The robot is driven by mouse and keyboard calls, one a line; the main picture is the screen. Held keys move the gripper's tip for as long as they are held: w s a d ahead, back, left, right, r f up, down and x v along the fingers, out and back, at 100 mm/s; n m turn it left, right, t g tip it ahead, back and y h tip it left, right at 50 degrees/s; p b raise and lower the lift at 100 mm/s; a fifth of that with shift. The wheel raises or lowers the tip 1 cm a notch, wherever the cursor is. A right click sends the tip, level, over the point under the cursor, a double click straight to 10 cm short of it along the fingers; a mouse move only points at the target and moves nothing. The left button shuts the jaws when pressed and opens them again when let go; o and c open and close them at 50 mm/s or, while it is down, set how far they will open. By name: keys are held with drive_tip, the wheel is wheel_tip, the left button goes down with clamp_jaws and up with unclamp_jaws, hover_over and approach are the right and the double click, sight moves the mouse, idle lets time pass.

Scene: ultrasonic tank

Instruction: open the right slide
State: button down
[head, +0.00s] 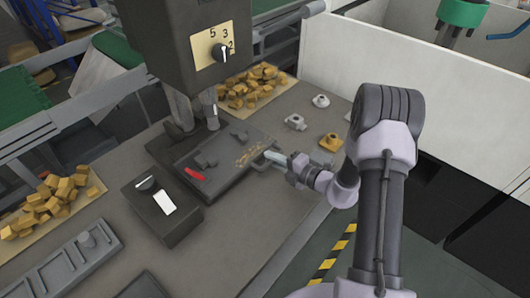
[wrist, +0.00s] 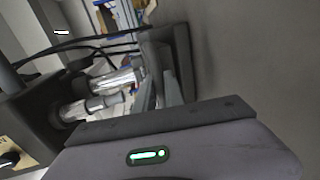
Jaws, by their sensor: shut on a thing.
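The right slide (head: 222,162) looks like a dark grey flat tray below the machine head, with small parts, a red piece and tan bits on it. Its handle (head: 258,150) is at the tray's right end. My gripper (head: 272,157) reaches in from the right and is shut at the handle. In the wrist view my gripper (wrist: 165,92) has its fingers at a dark frame-like handle (wrist: 182,60). The exact contact is partly hidden by the fingers and gripper body. I cannot tell how far the slide is out.
The machine head (head: 190,45) with a numbered dial stands above the tray. A dark box (head: 160,208) with a knob is at the front left. Small fittings (head: 320,101) stand on the bench at right. Piles of tan blocks (head: 50,205) lie left and behind. A white wall (head: 400,80) is at right.

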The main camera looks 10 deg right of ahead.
drive_tip(key=f+p+v, duration=0.1)
drive_tip(key=v, duration=0.4)
drive_tip(key=f+v, duration=0.1)
drive_tip(key=v, duration=0.4)
drive_tip(key=f+p+v, duration=0.1)
drive_tip(key=v, duration=0.4)
drive_tip(key=shift+s+d+p, duration=0.3)
drive_tip(key=shift+s, duration=0.25)
drive_tip(key=c, duration=1.5)
unclamp_jaws()
drive_tip(key=shift+w, duration=0.1)
drive_tip(key=shift+o, duration=0.2)
drive_tip(key=p+v, duration=0.3)
drive_tip(key=v, duration=1.4)
drive_tip(key=shift+s+p, duration=0.2)
drive_tip(key=shift+p, duration=0.1)
drive_tip(key=shift+d, duration=0.1)
